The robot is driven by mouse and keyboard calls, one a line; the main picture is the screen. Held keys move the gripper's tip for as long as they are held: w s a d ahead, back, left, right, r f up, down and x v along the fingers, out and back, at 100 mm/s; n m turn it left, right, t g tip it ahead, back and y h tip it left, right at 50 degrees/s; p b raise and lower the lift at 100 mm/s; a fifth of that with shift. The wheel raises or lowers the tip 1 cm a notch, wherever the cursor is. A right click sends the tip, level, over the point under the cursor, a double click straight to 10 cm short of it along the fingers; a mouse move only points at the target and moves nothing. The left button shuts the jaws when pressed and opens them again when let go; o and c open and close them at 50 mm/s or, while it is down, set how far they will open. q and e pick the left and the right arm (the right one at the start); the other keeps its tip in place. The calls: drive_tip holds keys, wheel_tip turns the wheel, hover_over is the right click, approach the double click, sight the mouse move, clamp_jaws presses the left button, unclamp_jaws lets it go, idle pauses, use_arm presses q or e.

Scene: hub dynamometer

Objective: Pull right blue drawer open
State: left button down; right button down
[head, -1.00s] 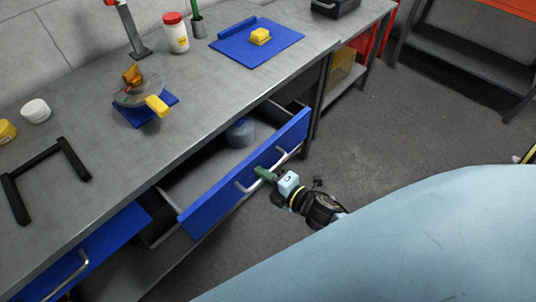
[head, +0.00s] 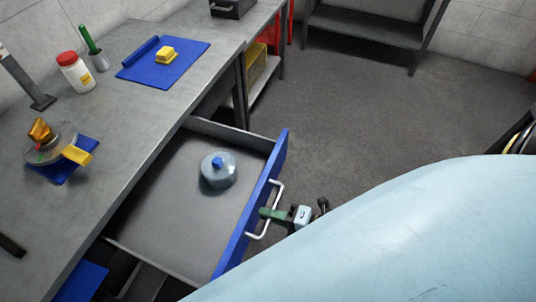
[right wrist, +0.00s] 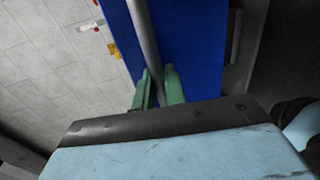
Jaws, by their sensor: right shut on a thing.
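The right blue drawer (head: 256,205) stands pulled well out from under the grey workbench, its grey floor showing. A clear, bluish round container with a blue knob (head: 219,171) sits inside it. My right gripper (head: 268,213) is at the silver bar handle (head: 278,190) on the drawer's front. In the right wrist view its green fingers (right wrist: 158,88) are shut on the handle bar (right wrist: 143,35), one on each side. The blue drawer front (right wrist: 190,45) lies behind them. My left gripper is not in view.
The workbench (head: 120,125) carries a blue mat (head: 185,75) with a yellow block (head: 166,54), a red-lidded jar (head: 75,73) and a dial-like device on a blue base (head: 50,145). Another blue drawer (head: 80,281) is at lower left. The grey floor (head: 340,120) beyond the drawer is clear.

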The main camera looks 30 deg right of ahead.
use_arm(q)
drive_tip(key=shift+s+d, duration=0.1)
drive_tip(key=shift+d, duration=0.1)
